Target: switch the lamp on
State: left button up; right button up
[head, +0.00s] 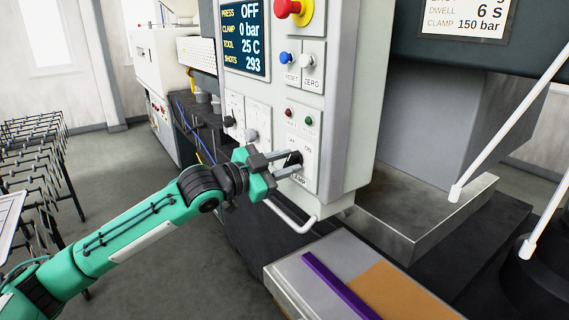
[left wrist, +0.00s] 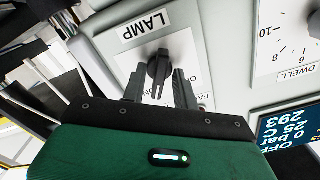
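The lamp switch is a black rotary knob (head: 294,158) on a pale plate marked OFF and ON, low on the grey control cabinet. In the left wrist view the knob (left wrist: 159,66) stands beside a LAMP label (left wrist: 144,25). My left gripper (head: 285,166) is at the plate, with its two fingers (left wrist: 158,90) on either side of the knob. The fingers look spread, with gaps beside the knob. The gripper hides part of the plate, and I cannot tell which mark the knob points to. My right gripper is not in view.
Above the switch are a red and a green indicator (head: 309,121), blue and white knobs, a screen (head: 246,38) and a red mushroom button (head: 291,8). A handle bar (head: 291,219) juts out below. A table with a purple strip (head: 338,285) stands in front. Wire racks are at left.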

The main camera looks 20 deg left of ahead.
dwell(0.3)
pick_arm(q)
jog(key=shift+s+a+f, duration=0.1)
jog(key=shift+s+a, duration=0.1)
jog(key=b+v, duration=0.5)
jog(key=v, duration=0.8)
jog(key=shift+s+b, duration=0.1)
jog(key=shift+b, duration=0.2)
